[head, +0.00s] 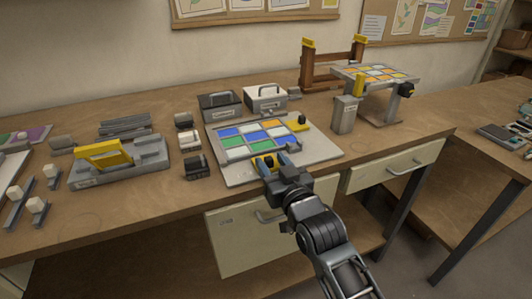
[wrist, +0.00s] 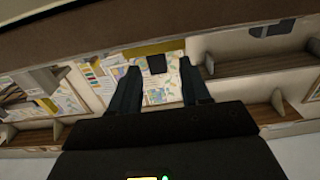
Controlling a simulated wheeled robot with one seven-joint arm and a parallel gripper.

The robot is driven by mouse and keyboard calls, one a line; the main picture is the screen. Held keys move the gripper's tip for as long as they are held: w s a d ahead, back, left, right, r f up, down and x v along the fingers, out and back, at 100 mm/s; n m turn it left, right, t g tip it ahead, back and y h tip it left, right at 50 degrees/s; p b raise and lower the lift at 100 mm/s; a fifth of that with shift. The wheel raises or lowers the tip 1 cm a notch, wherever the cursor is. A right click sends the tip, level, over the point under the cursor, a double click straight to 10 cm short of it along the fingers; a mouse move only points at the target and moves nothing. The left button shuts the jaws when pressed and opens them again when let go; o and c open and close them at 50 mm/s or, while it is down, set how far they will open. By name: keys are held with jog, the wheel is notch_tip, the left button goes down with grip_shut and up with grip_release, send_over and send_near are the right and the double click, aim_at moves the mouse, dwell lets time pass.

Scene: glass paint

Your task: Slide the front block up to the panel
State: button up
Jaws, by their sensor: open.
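The panel of blue, green, white and orange panes (head: 253,138) lies on a flat pale board (head: 318,152) on the bench. The front block (head: 280,155) is yellow with a black knob and sits at the board's front edge, close to the panel's near side; any gap is too small to tell. My gripper (head: 269,163) is at this block, its open fingers either side of the knob. In the wrist view the dark knob (wrist: 157,63) shows between the two spread fingers, with a yellow strip (wrist: 150,48) behind it. My gripper partly hides the block.
Another yellow block with a black knob (head: 299,123) sits at the panel's right side. Two cases, black (head: 220,104) and white (head: 266,97), stand behind the board. Small blocks (head: 190,140) and a grey fixture (head: 150,160) are left. A raised stand with a coloured panel (head: 372,74) is right.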

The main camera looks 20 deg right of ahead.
aim_at(270, 161)
jog(key=shift+w, duration=2.05)
jog(key=shift+c, duration=0.2)
grip_shut()
